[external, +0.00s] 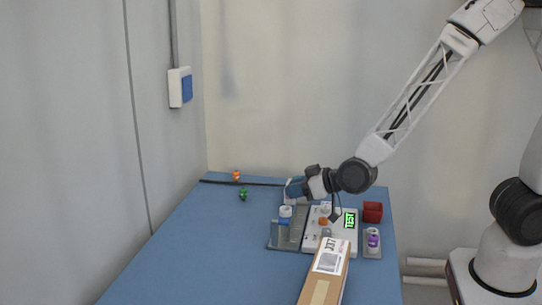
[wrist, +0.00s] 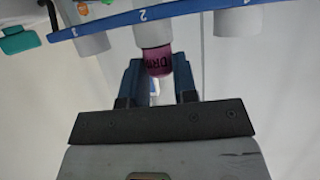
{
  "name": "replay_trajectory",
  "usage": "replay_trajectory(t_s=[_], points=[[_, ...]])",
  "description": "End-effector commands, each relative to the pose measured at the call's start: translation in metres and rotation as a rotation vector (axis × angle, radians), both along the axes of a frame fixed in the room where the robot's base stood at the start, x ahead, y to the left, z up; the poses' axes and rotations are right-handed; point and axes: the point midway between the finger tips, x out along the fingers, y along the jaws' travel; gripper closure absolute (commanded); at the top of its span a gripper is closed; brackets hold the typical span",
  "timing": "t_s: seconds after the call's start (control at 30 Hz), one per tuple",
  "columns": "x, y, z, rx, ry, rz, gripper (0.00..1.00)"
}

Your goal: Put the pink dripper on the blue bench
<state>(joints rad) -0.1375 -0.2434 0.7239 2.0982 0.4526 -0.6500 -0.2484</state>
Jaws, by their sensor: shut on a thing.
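The pink dripper (wrist: 158,62) shows in the wrist view as a pink band with dark lettering, between the blue fingertips of my gripper (wrist: 158,82). My gripper is shut on it. A pale cylinder sits directly above the band in the picture; I cannot tell whether it is part of the dripper. In the external view my gripper (external: 293,189) is low over the back right part of the blue bench (external: 190,245). The dripper cannot be made out there.
A numbered blue bar (wrist: 110,24) with pale cylinders crosses the wrist view. On the bench are orange (external: 236,175) and green (external: 243,194) pieces, a blue-banded bottle (external: 285,216), a white device (external: 313,240), a red cup (external: 373,212), a purple-banded bottle (external: 373,239) and a carton (external: 322,285). The front left is clear.

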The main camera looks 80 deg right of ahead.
Motion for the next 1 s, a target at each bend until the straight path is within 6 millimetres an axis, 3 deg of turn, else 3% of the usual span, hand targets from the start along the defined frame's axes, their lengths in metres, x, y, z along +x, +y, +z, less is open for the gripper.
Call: replay_trajectory(t_s=[0.1, 0.13, 0.3, 0.7, 1.0], points=[[0.000, 0.000, -0.003, 0.000, 0.000, 0.000, 0.95], [0.000, 0.000, -0.003, 0.000, 0.000, 0.000, 0.72], [0.000, 0.000, -0.003, 0.000, 0.000, 0.000, 0.48], [-0.001, 0.000, -0.001, 0.000, 0.000, 0.000, 0.48], [-0.018, 0.003, 0.006, -0.001, -0.001, 0.001, 0.48]])
